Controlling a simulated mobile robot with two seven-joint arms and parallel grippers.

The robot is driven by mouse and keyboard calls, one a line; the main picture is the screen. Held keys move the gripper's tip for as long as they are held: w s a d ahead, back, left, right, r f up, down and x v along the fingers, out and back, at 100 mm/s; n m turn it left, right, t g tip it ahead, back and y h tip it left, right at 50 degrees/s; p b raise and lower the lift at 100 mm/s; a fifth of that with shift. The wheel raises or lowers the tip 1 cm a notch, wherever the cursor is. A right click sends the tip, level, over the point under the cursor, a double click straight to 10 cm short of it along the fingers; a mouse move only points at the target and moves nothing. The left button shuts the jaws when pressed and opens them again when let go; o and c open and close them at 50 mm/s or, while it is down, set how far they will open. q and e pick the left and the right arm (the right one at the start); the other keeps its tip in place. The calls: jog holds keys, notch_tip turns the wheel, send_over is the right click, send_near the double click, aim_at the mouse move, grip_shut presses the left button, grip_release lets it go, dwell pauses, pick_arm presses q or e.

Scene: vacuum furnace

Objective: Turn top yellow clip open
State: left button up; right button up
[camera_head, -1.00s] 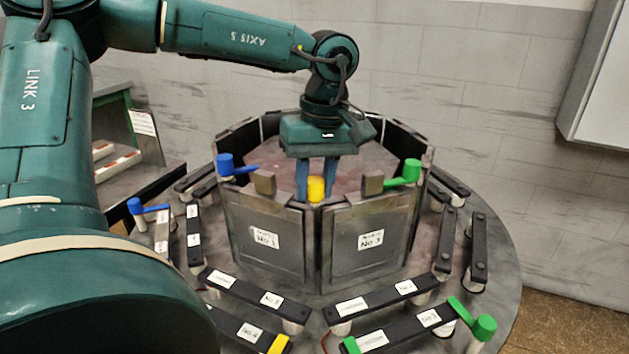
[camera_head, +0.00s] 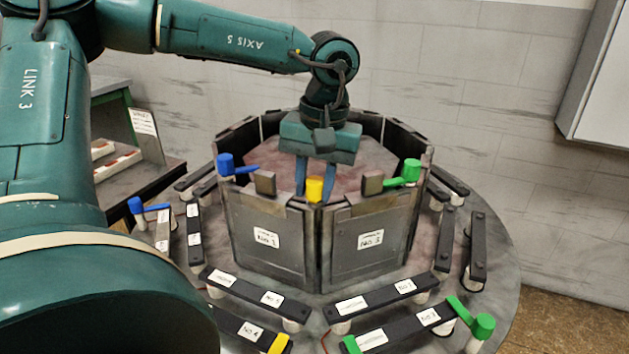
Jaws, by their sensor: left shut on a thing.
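The top yellow clip (camera_head: 315,189) shows as a yellow cylinder at the top of the seam between the No 1 panel (camera_head: 265,245) and the No 3 panel (camera_head: 370,247). My left gripper (camera_head: 315,186) points down from above, its two blue fingers on either side of the clip. It is shut on the yellow clip. The rest of the clip's lever is hidden or too small to tell. My right gripper is not in view.
A blue clip (camera_head: 226,165) and a green clip (camera_head: 411,170) stand on the upper rim to either side. Black labelled bars (camera_head: 385,302) ring the round base. A lower yellow piece (camera_head: 278,344) shows at the bottom edge. A shelf (camera_head: 125,150) stands at left.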

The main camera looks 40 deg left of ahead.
pick_arm(q)
jog(key=shift+r, duration=0.1)
jog(key=o, duration=0.9)
jog(key=r, duration=0.4)
jog(key=d+r, duration=0.1)
jog(key=r, duration=0.3)
jog(key=r+p, duration=0.1)
jog(key=r, duration=0.4)
jog(key=shift+w+d, duration=0.15)
jog(key=shift+w, duration=0.2)
